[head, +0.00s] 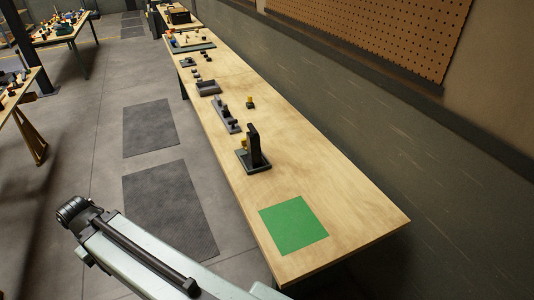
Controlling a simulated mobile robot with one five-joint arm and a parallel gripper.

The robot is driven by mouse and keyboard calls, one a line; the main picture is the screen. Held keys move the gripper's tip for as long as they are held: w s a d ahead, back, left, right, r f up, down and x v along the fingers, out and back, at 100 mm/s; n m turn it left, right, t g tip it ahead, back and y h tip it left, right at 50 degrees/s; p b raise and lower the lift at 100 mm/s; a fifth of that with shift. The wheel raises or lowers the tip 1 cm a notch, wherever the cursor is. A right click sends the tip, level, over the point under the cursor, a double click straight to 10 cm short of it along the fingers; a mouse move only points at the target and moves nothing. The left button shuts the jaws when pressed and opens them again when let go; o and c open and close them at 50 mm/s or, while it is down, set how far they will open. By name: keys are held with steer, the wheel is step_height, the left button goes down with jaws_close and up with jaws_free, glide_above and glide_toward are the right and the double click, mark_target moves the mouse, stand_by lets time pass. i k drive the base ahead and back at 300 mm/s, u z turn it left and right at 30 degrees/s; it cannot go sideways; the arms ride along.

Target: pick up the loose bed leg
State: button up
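I cannot tell for sure which thing is the loose bed leg. A small dark and yellow piece (250,103) stands alone on the long wooden bench (345,205), near its middle. Closer to me, a tall dark upright block (253,146) with a yellow part on its left side stands on a dark flat base (246,164). A long grey holder (226,114) with several dark pieces lies to the left of the small piece. My arm shows at the lower left, but my gripper is not in view.
A green square (294,225) lies on the bench's near end, with bare wood around it. A grey tray (208,88) and several small dark parts (204,78) stand farther back. Dark mats (168,210) lie on the floor left of the bench. A wall runs along its right.

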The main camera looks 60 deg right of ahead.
mark_target(254, 159)
steer(key=z, duration=0.25)
steer(key=i, duration=1)
steer(key=u, duration=0.1)
